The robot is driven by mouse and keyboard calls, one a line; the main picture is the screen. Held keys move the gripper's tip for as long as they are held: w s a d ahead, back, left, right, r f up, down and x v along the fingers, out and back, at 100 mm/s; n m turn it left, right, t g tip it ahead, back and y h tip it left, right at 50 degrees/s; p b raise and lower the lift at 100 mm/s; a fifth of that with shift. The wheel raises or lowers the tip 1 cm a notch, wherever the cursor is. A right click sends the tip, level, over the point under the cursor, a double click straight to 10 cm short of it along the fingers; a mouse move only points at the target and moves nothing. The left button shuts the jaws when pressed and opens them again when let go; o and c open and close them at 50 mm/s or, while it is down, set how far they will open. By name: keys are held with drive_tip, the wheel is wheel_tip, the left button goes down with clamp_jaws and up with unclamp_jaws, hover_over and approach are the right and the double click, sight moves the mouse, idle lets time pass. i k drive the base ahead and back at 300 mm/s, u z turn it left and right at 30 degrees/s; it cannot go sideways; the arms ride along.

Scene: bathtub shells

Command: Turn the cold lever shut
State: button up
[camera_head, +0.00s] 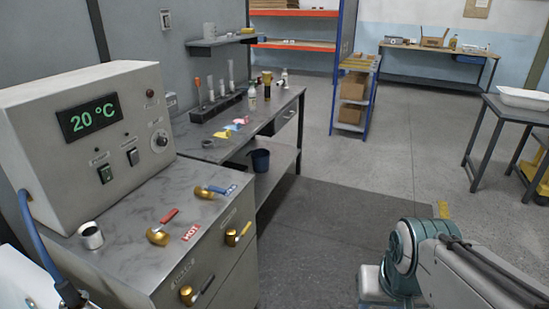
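The cold lever (210,191) is a brass valve with a blue handle on the grey marbled counter, in the head view left of centre. Its handle points to the right, and a blue label lies beside it. I cannot tell from this view whether the valve is open or shut. A similar brass valve with a red handle, the hot lever (158,235), stands nearer, with a red HOT label (191,232) next to it. My arm shows at the lower right, well away from both levers. My gripper is not in view.
A control box (80,150) reading 20 °C stands behind the levers, with a metal cup (91,236) in front of it. Brass handles (238,234) stick out from the cabinet front. A workbench (250,115) adjoins the counter. The floor (330,220) between counter and arm is clear.

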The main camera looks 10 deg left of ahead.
sight(213, 188)
drive_tip(key=z, duration=0.1)
drive_tip(key=i, duration=0.85)
drive_tip(key=u, duration=0.75)
drive_tip(key=i, duration=0.65)
drive_tip(key=u, duration=0.65)
